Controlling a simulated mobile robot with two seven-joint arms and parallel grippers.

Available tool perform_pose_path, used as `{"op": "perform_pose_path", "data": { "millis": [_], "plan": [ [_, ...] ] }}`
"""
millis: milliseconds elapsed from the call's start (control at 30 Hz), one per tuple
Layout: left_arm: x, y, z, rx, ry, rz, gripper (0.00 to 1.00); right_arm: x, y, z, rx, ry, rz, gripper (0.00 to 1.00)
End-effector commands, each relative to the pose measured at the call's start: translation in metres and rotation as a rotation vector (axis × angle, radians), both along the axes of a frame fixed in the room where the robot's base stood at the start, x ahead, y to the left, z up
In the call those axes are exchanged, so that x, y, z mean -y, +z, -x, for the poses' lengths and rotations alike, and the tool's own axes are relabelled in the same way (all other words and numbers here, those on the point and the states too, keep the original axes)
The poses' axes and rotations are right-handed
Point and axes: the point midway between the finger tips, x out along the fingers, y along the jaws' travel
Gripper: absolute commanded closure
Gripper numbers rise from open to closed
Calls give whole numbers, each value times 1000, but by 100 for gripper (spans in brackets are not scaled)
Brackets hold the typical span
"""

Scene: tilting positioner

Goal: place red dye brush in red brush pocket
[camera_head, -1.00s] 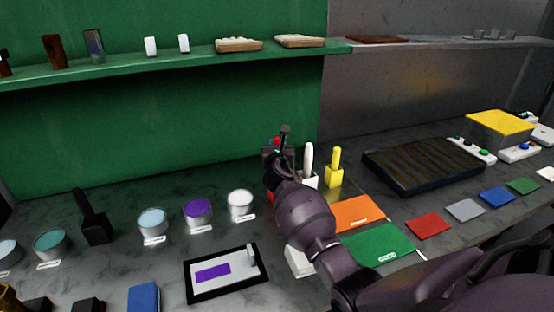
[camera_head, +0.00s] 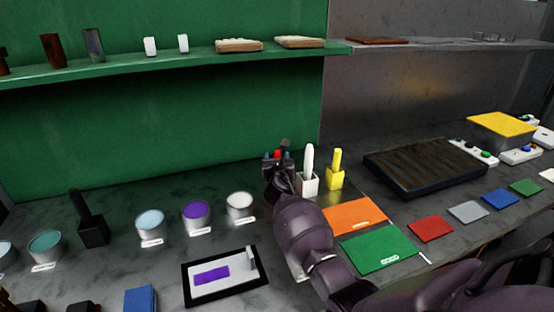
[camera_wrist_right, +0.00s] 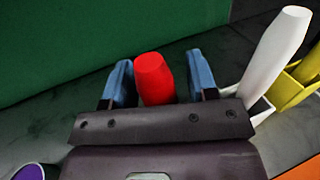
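The red dye brush shows as a red handle (camera_wrist_right: 155,78) in the right wrist view and as a small red spot (camera_head: 277,155) in the head view. My right gripper (camera_wrist_right: 160,82) has its two blue fingers on either side of the handle. A gap shows between the handle and the right-hand finger, so it looks open around the brush. The gripper (camera_head: 279,156) is left of the white brush in the head view. The brush's lower part and the red brush pocket are hidden behind my gripper and wrist. My left gripper is not in view.
A white brush (camera_head: 308,159) and a yellow brush (camera_head: 336,161) stand in matching pockets just to the right. Dye cups, including a purple one (camera_head: 197,216), stand at left. A framed tray (camera_head: 188,287) lies in front. Orange (camera_head: 354,217) and green (camera_head: 378,249) sheets lie at right.

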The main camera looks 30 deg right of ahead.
Motion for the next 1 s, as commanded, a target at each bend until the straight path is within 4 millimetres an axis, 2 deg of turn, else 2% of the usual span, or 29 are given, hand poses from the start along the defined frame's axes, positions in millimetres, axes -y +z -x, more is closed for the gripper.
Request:
{"op": "perform_pose_path", "data": {
  "millis": [333, 467, 800, 1000],
  "plan": [
    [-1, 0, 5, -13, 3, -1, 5, 0, 6, 0, 1, 0, -2, 47],
    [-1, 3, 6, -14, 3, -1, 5, -8, 4, 14, 0, 1, 0, 47],
    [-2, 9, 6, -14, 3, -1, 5, -40, 4, 65, -1, 1, -1, 47],
    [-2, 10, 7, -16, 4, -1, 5, -55, 4, 90, 0, 0, 0, 47]
  ]
}}
